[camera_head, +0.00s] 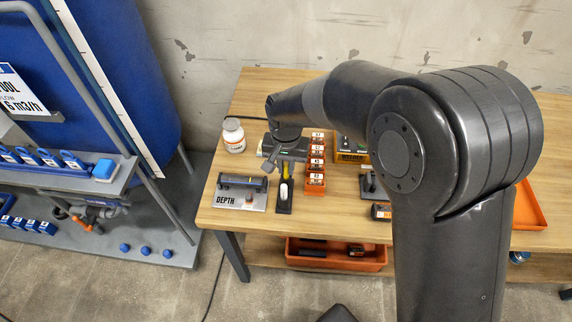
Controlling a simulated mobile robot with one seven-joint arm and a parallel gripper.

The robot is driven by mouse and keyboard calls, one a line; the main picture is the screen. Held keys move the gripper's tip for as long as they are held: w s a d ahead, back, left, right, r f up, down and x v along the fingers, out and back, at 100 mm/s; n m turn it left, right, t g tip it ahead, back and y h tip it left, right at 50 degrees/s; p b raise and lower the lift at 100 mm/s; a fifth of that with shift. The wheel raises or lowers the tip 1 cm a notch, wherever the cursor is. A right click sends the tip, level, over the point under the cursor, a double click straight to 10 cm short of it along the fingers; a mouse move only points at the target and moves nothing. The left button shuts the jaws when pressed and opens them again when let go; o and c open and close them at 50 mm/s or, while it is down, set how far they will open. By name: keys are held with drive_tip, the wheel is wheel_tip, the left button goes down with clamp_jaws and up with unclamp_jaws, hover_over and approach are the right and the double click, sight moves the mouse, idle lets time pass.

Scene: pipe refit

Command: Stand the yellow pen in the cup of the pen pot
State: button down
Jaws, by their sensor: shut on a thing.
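My gripper (285,160) hangs over the left part of the wooden table, fingers pointing down. A small yellow piece, likely the yellow pen (285,169), shows at its fingers, and my gripper is shut on it. Most of the pen is hidden by the gripper. A narrow black stand (284,208) with a white piece on it (283,191) lies just below the gripper in the picture. I cannot tell whether the pen touches it. I cannot pick out the pen pot or its cup with certainty; my arm hides much of the table.
An orange tray (530,208) lies far right. The table's front left corner is clear.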

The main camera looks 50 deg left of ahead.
drive_tip(key=c, duration=1.3)
unclamp_jaws()
drive_tip(key=shift+o, duration=0.8)
drive_tip(key=shift+r, duration=0.1)
drive_tip(key=shift+r, duration=3.65)
